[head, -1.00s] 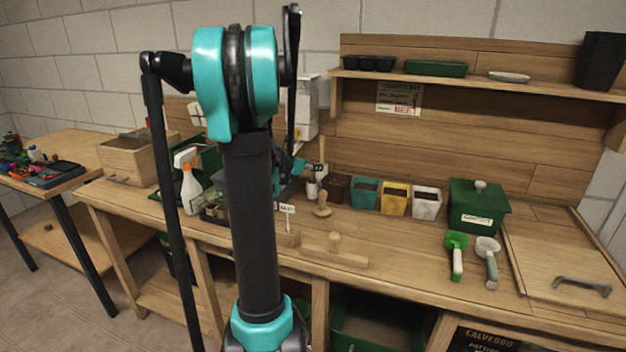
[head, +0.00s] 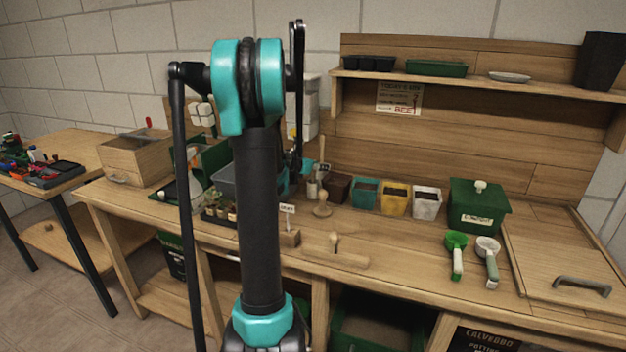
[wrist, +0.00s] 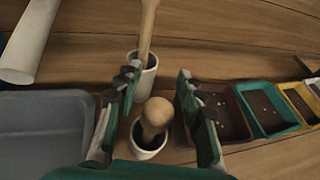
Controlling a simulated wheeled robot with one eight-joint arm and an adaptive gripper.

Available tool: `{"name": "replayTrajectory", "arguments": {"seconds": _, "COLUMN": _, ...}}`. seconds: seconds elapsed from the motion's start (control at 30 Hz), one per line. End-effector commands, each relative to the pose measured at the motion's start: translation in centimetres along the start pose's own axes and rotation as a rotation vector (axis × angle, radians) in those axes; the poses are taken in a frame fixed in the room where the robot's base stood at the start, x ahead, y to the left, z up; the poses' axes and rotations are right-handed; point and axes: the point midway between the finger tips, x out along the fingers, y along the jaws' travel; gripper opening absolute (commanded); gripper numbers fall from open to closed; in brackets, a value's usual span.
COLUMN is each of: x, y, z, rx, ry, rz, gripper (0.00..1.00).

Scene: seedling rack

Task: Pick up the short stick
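The short stick (wrist: 155,115) is wooden with a rounded top and stands in a white cup (wrist: 150,148) in the wrist view. My gripper (wrist: 156,76) is open, with one finger to the left and one to the right of the short stick. Gaps show between the fingers and the stick. A longer wooden stick (wrist: 147,30) stands in a second white cup (wrist: 144,78) just behind.
A grey tray (wrist: 45,92) lies left of the gripper, with a white cylinder (wrist: 28,40) behind it. Brown (wrist: 222,108), teal (wrist: 266,108) and yellow (wrist: 299,104) pots stand close on the right.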

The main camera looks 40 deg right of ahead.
Motion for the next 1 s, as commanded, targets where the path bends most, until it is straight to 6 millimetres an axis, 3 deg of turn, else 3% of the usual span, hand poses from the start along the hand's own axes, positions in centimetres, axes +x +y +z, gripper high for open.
{"name": "replayTrajectory", "arguments": {"seconds": 0.03, "x": -0.01, "y": 0.00, "z": 0.00, "rx": 0.000, "ry": 0.000, "rz": 0.000, "gripper": 0.29}}
{"name": "replayTrajectory", "arguments": {"seconds": 0.27, "x": -0.02, "y": 0.00, "z": 0.00, "rx": 0.000, "ry": 0.000, "rz": 0.000, "gripper": 0.00}}
{"name": "replayTrajectory", "arguments": {"seconds": 1.0, "x": -0.28, "y": -0.02, "z": 0.56, "rx": 0.000, "ry": 0.000, "rz": 0.000, "gripper": 0.00}}
